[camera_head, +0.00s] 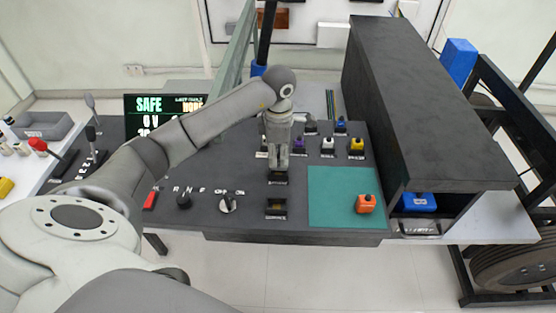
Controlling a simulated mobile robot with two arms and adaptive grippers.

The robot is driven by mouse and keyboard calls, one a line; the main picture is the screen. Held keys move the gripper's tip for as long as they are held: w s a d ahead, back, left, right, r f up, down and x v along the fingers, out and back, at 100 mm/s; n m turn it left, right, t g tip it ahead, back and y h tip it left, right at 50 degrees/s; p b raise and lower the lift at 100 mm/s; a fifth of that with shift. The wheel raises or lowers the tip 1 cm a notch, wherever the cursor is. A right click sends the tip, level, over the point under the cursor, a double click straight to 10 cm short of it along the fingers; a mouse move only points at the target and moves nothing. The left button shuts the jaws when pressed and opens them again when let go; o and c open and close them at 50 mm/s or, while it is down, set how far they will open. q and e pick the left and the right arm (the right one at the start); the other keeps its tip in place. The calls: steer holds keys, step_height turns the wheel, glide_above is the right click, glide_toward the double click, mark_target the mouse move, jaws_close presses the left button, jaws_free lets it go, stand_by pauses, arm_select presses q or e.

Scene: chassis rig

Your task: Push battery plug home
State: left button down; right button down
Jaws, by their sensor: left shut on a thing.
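My left gripper (277,163) comes in from the left and points straight down at the panel. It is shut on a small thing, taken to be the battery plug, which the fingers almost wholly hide. The fingertips are right above a dark socket (278,178) with a label too small to read. How deep the plug sits in it cannot be told. A second dark socket (276,208) with a brownish inside lies nearer on the panel. My right gripper is not in view.
An orange block (366,204) sits on a teal mat (330,190) at right. Several coloured plugs or connectors, including a white one (328,145), stand behind. A black shelf (410,110) bounds the right, with a blue box (416,202) under it. Left are a knob (228,204) and the SAFE display (150,104).

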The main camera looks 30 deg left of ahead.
mark_target(278, 163)
arm_select(q)
steer(key=shift+w+a+f, duration=0.2)
steer(key=shift+a+f, duration=0.05)
steer(key=shift+f, duration=0.15)
step_height(278, 163, down, 2)
steer(key=shift+f+p, duration=0.1)
steer(key=shift+p, duration=0.65)
steer(key=shift+f, duration=0.65)
steer(key=c, duration=1.3)
jaws_free()
steer(key=shift+r, duration=0.1)
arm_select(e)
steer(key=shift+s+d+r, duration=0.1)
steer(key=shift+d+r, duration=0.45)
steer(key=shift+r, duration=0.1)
